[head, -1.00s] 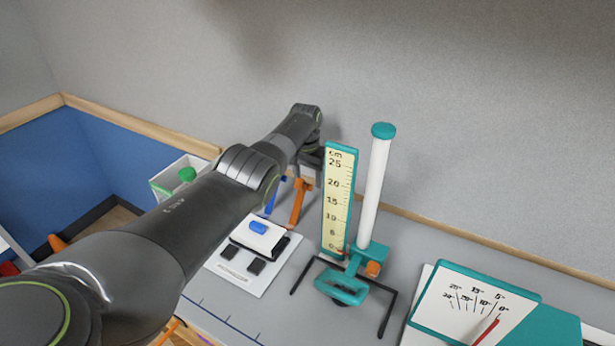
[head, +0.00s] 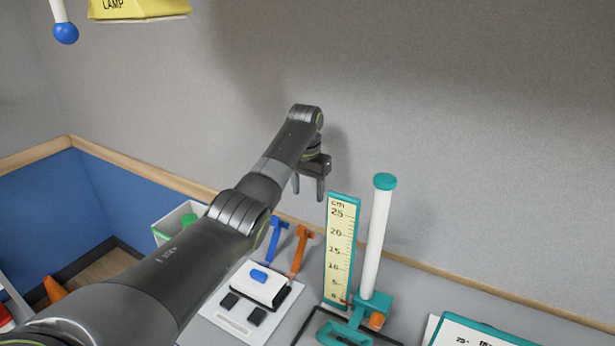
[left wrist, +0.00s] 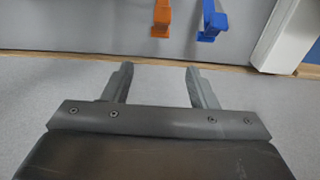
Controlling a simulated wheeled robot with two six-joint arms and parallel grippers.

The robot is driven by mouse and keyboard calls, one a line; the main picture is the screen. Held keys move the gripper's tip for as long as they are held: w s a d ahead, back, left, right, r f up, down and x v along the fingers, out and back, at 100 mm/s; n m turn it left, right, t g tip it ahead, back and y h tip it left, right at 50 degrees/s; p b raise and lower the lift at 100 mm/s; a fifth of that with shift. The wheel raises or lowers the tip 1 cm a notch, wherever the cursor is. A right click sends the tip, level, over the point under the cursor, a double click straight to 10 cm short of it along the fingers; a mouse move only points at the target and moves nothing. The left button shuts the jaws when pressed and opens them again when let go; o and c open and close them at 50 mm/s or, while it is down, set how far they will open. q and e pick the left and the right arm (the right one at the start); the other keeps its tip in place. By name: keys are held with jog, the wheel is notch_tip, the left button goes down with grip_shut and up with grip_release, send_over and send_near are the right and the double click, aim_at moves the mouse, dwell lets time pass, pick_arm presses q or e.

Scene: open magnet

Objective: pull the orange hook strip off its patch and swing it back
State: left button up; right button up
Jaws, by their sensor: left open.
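The orange hook strip (head: 300,252) stands up at the back of a white board (head: 229,322), with its top end bent over. It is clear of the two black patches (head: 256,316) on the board's front part. In the left wrist view the orange strip (left wrist: 162,16) shows only in part at the top edge. My left gripper (head: 308,190) is open and empty, fingers pointing down, above the strip and apart from it. Its fingers also show spread in the left wrist view (left wrist: 160,72). My right gripper is not in view.
A similar blue strip (head: 277,238) stands left of the orange one. A white block with a blue knob (head: 259,275) lies on the board. A ruler stand (head: 340,250) and white tube (head: 377,240) rise close on the right. The wall is behind.

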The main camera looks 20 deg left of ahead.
pick_arm(q)
notch_tip(320, 180, up, 5)
jog(key=shift+s+f+b, duration=0.1)
jog(key=shift+s+b, duration=0.05)
jog(key=shift+b, duration=0.3)
dwell(0.3)
